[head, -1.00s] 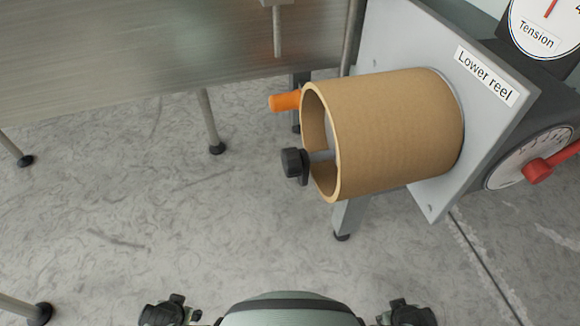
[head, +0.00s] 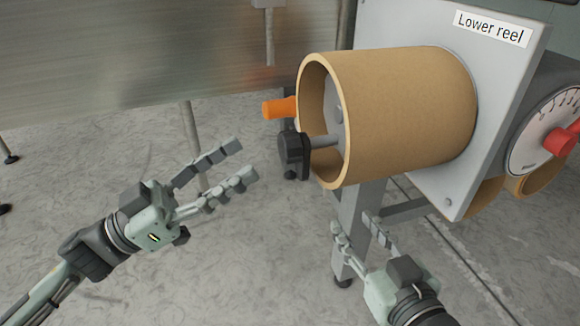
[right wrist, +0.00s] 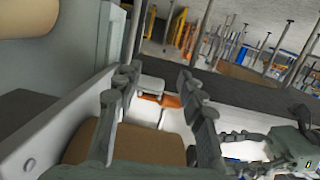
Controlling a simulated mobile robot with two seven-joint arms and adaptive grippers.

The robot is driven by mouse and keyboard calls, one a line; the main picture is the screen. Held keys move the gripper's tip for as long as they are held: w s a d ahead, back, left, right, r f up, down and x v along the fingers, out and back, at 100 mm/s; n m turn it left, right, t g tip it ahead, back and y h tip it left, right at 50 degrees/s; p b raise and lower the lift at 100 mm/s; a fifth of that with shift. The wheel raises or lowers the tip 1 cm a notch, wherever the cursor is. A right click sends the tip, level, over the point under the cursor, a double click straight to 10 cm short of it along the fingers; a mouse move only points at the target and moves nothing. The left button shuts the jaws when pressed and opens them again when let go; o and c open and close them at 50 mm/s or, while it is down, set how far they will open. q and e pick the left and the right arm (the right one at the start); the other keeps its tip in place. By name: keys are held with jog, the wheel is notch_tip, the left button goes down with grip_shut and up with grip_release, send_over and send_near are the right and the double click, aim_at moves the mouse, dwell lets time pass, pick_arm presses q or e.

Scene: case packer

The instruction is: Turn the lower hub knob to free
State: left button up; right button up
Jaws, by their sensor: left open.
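The lower hub knob (head: 292,152) is a black knob on a grey shaft, standing out from the open end of a tan cardboard core (head: 410,115). The core sits on the plate labelled "Lower reel" (head: 493,28). My left gripper (head: 245,160) is open and empty, left of the knob, its fingers pointing towards it with a gap between. My right gripper (head: 353,222) is open and empty below the core, in front of the stand leg; its spread fingers also show in the right wrist view (right wrist: 155,78). Any mark of the knob's setting is not readable.
An orange handle (head: 280,107) sticks out beside the core's open end, above the knob. A dial with a red knob (head: 560,141) is at the right. A grey leg (head: 360,225) stands below the reel plate.

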aim_at(281, 148)
pick_arm(q)
jog(key=d+r, duration=0.1)
jog(key=d, duration=0.1)
jog(key=d+r+m+g, duration=0.1)
jog(key=d, duration=0.1)
jog(key=d+r+g+h+p, duration=0.1)
jog(key=d, duration=0.2)
jog(key=shift+s+r+m, duration=0.25)
jog(key=shift+s+m, duration=0.05)
jog(key=shift+s, duration=0.05)
jog(key=shift+w+d+r, duration=0.1)
jog(key=shift+w+d, duration=0.05)
jog(key=shift+d, duration=0.4)
pick_arm(e)
jog(key=shift+s+d+f+g+h, duration=0.3)
jog(key=shift+d+f+g, duration=0.1)
jog(key=shift+d+f, duration=0.2)
jog(key=shift+s+d+f+g+h, duration=0.3)
jog(key=shift+d+f+g, duration=0.15)
jog(key=shift+d, duration=0.1)
pick_arm(q)
jog(key=c, duration=1.1)
jog(key=shift+c, duration=0.2)
